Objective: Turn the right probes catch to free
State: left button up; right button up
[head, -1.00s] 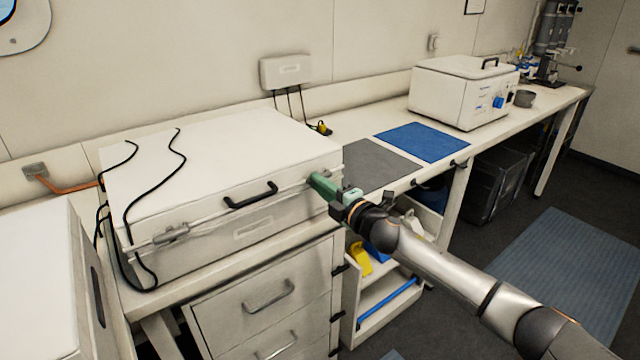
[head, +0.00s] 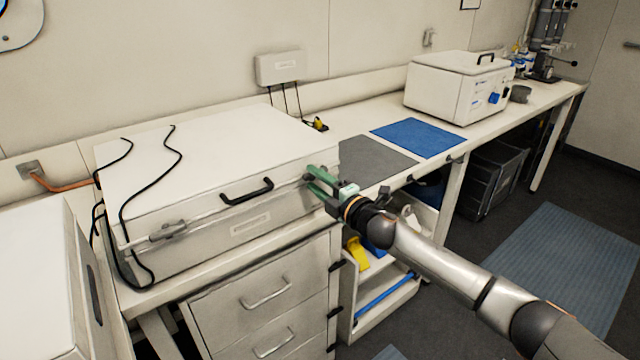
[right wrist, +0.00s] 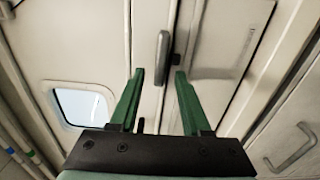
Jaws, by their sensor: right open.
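The white box (head: 200,175) stands at the left of the bench, with a seam along its front. The right catch is at the right end of this front, largely hidden by my gripper in the head view. In the right wrist view it shows as a grey lever (right wrist: 163,58) lying along the seam, beside a dark stub. My right gripper (head: 312,179) is open at the box's front right. Its green fingers (right wrist: 158,78) stand one on each side of the lever's lower end, with gaps visible. I cannot tell how deep they reach. My left gripper is out of view.
A similar left catch (head: 168,230) and a black handle (head: 247,191) are on the box front. Black cables (head: 165,148) cross the lid. Drawers (head: 265,290) stand below. A grey mat (head: 372,160) and a blue mat (head: 418,138) lie on the bench to the right.

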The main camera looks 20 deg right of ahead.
jog(key=b+v, duration=0.1)
jog(key=v, duration=1.1)
jog(key=shift+s, duration=0.25)
jog(key=s+a+f+m+g+h+p, duration=0.1)
jog(key=s+a+f+m+g, duration=0.15)
jog(key=s+f+m, duration=0.7)
jog(key=s+a+f+m+g+h+p, duration=0.2)
jog(key=s+a+f+m, duration=0.4)
jog(key=f, duration=0.7)
jog(key=s+f+m+g, duration=0.1)
jog(key=s+f+m, duration=0.1)
jog(key=s, duration=0.5)
jog(key=s+d+f+m+g, duration=0.1)
jog(key=s+f+m+g, duration=0.1)
jog(key=s+f, duration=0.3)
jog(key=shift+s+d+f+m+h, duration=0.15)
jog(key=shift+s+d+m+h, duration=0.25)
jog(key=shift+s, duration=0.55)
jog(key=shift+c, duration=0.2)
